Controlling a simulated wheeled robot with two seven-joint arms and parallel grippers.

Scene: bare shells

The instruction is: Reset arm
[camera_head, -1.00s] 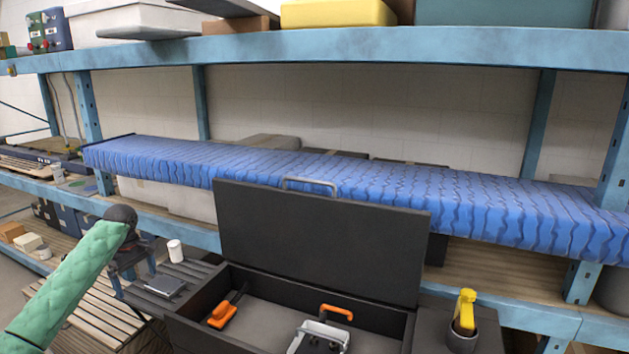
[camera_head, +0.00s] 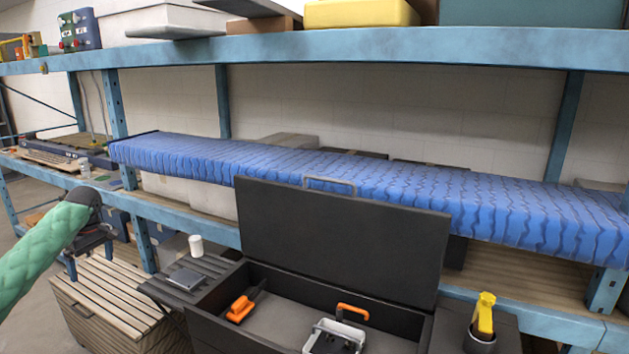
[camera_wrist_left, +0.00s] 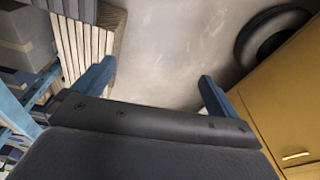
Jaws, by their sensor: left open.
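My left arm in its green sleeve comes in from the left in the head view. Its dark left gripper (camera_head: 86,246) hangs left of the open black toolbox (camera_head: 345,240), above the slatted wooden crate (camera_head: 108,300). In the left wrist view the two blue fingers of the gripper (camera_wrist_left: 155,90) stand wide apart with nothing between them, over bare floor. My right gripper is not in view.
The toolbox holds an orange-handled tool (camera_head: 240,308) and a device with an orange handle (camera_head: 352,311). A white cylinder (camera_head: 196,245) and a yellow-topped item (camera_head: 485,312) stand beside it. Blue shelving (camera_head: 400,45) rises behind. A yellow cabinet (camera_wrist_left: 285,95) shows in the left wrist view.

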